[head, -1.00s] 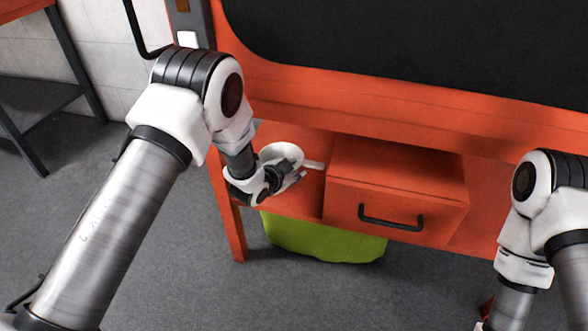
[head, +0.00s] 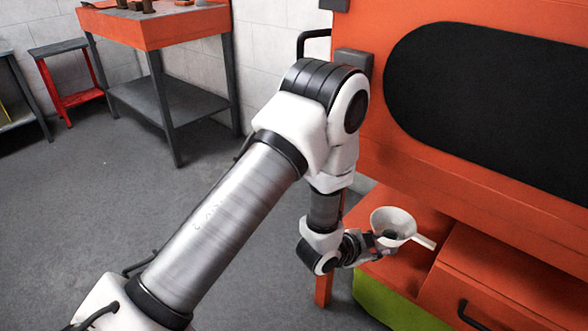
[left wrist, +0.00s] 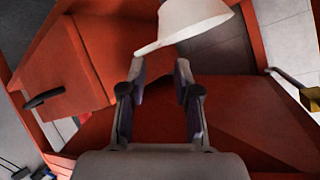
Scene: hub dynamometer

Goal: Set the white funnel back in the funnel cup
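The white funnel (head: 393,219) is at the orange shelf, its bowl facing up and its handle pointing right toward the drawer unit. My left gripper (head: 384,240) is at the funnel's near side, with its dark fingers overlapping the bowl. In the left wrist view, the funnel (left wrist: 190,18) lies just beyond the fingertips of the gripper (left wrist: 160,68). The two fingers stand apart with a clear gap, and I see no firm grip. Whether a fingertip touches the funnel I cannot tell. I cannot make out the funnel cup. My right gripper is out of view.
An orange drawer unit (head: 500,275) with a black handle stands right of the funnel. A green bin (head: 385,303) is below the shelf. The large orange machine with a black panel (head: 490,100) rises behind. An orange-topped table (head: 160,28) stands far left, with open floor before it.

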